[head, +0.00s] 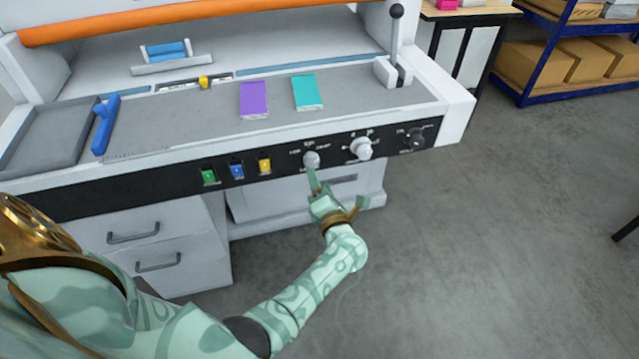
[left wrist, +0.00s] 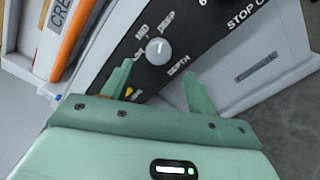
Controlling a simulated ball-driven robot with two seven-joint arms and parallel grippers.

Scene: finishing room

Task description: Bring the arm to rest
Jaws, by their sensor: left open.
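My left gripper (head: 337,190) is open and empty in front of the machine's black control panel (head: 285,162), just below the left white knob (head: 311,159). In the left wrist view its two green fingers (left wrist: 160,88) stand apart, with the knob (left wrist: 158,48) beyond and between them. The knob is labelled DEPTH there, with MID and DEEP marked around it. I see a gap between the fingers and the knob in the wrist view. My left arm (head: 325,270) reaches in from the lower left. My right gripper is not in view.
The panel also carries green (head: 209,176), blue (head: 237,170) and yellow (head: 264,163) switches, a larger white knob (head: 361,148) and a dark knob (head: 416,139). Purple (head: 254,99) and teal (head: 307,92) blocks lie on the bed. Drawers (head: 165,255) are below; the floor at right (head: 500,240) is clear.

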